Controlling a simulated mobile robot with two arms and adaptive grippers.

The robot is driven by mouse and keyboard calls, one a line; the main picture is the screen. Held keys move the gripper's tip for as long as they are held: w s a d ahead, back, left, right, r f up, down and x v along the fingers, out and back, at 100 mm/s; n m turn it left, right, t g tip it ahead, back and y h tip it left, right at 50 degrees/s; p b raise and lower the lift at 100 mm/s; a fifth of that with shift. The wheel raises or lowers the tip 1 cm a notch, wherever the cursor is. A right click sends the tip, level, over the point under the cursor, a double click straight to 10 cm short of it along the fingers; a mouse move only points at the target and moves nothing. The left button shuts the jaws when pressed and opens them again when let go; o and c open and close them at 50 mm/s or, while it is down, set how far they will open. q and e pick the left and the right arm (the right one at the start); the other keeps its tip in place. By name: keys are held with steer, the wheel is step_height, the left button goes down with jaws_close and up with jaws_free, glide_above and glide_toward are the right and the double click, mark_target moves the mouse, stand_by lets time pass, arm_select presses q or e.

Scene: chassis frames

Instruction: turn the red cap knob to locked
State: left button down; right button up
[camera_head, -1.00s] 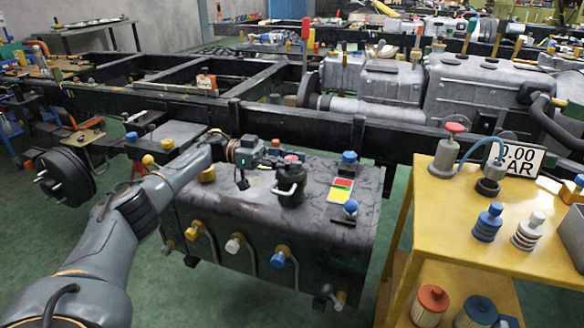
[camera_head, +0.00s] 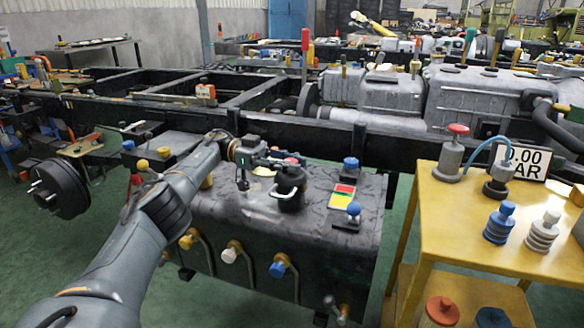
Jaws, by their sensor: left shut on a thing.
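The red cap knob (camera_head: 292,160) shows only as a bit of red above a black filler cap on the dark tank (camera_head: 235,215). The black cap body (camera_head: 290,188) has a pale metal loop on its front. My left gripper (camera_head: 279,161) reaches in from the left and is shut on the knob, with its fingers hiding most of it. A small plate with red, yellow and other colour bands (camera_head: 343,192) lies on the tank to the right of the cap. I cannot tell the knob's exact angle. My right gripper is not in view.
A blue knob (camera_head: 351,163) and other coloured valves sit on the tank. A black chassis rail (camera_head: 300,133) runs just behind it. Green floor is open at the left.

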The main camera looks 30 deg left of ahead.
mark_target(291, 161)
arm_select(q)
steer(key=shift+a, duration=0.1)
stand_by(0.4)
steer(key=c, duration=1)
jaws_free()
step_height(291, 161, up, 10)
